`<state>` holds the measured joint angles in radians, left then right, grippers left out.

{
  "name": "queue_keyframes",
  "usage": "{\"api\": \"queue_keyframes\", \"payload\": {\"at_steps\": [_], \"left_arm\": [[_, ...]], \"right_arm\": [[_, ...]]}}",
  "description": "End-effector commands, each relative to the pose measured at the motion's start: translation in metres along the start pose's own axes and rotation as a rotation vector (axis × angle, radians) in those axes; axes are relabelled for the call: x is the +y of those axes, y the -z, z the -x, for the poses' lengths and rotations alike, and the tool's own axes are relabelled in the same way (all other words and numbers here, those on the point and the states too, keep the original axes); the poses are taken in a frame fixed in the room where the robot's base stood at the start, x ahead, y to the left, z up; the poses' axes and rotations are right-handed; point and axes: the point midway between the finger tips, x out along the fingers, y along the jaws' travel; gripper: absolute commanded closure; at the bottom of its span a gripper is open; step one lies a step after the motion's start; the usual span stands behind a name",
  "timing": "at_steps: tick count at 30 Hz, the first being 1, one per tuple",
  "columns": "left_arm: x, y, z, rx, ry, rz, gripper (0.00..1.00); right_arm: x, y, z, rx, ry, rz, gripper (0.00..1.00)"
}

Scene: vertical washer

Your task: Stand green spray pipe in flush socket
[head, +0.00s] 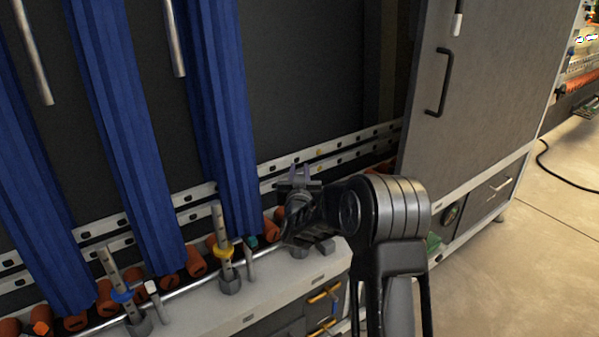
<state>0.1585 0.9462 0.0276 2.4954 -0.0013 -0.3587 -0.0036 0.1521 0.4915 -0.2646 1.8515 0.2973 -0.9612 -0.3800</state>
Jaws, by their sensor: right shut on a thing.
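My right gripper (299,176) is over the washer's lower ledge, in front of the slotted rails. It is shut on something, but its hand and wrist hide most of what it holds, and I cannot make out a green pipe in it. A small green patch (433,243) shows beside my right forearm; I cannot tell what it belongs to. Grey socket-like fittings (299,251) stand on the ledge below the gripper, partly hidden; I cannot tell which is the flush socket. My left gripper is not in view.
A yellow-collared pipe (223,252) and a blue-collared pipe (122,296) stand in sockets to the left. Blue hanging strips (215,110) come down close to the gripper's left. Orange rollers (195,262) line the back. A grey door (465,90) stands at right.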

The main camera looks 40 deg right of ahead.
Motion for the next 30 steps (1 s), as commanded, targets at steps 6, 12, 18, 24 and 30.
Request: {"api": "queue_keyframes", "payload": {"at_steps": [6, 12, 18, 24, 30], "left_arm": [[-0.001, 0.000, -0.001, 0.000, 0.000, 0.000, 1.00], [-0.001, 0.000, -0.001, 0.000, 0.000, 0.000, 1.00], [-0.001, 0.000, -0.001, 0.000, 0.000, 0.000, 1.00], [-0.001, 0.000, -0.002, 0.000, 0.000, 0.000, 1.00], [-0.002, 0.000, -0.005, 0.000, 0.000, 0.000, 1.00]], "right_arm": [[0.000, -0.001, 0.000, 0.001, 0.000, 0.000, 0.67], [0.000, -0.001, 0.000, 0.000, 0.000, 0.000, 0.53], [0.000, -0.002, 0.000, -0.002, 0.000, 0.000, 0.53], [0.000, -0.002, 0.011, -0.001, 0.001, 0.000, 0.53], [-0.001, -0.002, 0.042, -0.001, 0.002, -0.001, 0.53]]}}
